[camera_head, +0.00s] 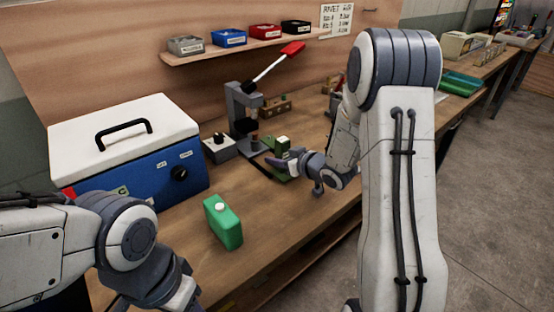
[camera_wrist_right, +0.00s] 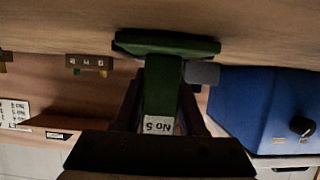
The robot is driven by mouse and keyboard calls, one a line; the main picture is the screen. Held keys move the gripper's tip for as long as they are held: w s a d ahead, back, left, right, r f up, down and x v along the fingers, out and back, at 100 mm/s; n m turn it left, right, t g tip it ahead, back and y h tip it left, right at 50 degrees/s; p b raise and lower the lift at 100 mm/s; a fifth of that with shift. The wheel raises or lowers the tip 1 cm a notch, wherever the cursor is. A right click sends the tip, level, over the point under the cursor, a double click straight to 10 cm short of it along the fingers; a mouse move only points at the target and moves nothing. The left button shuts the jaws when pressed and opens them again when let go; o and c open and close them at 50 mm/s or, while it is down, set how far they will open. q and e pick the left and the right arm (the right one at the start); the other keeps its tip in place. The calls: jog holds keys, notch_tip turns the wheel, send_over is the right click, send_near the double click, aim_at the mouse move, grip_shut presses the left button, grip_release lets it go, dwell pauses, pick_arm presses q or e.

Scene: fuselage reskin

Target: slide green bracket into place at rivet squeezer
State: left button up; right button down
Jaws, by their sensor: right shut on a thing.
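The green bracket (camera_head: 283,150) has an upright part and a flat flange. In the right wrist view the bracket (camera_wrist_right: 163,90) carries a white label reading "NO 5", seen upside down. My right gripper (camera_head: 287,163) is shut on its upright part; the fingers also flank it in the wrist view (camera_wrist_right: 161,108). The rivet squeezer (camera_head: 241,112) is a grey press with a red-tipped lever. The bracket is just to the right of its base; I cannot tell whether they touch. My left arm shows at lower left, with its fingertips out of view.
A blue and white case (camera_head: 135,150) stands left of the squeezer, with a small grey box (camera_head: 219,149) between them. A green container (camera_head: 223,222) with a white cap stands near the front edge. Small bins (camera_head: 229,38) sit on the shelf above. The bench (camera_head: 275,215) front is partly clear.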

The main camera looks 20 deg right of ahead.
jog(key=shift+f, duration=0.15)
jog(key=shift+c, duration=2.4)
grip_release()
jog(key=shift+r, duration=0.2)
jog(key=v, duration=1.2)
jog(key=shift+p, duration=0.35)
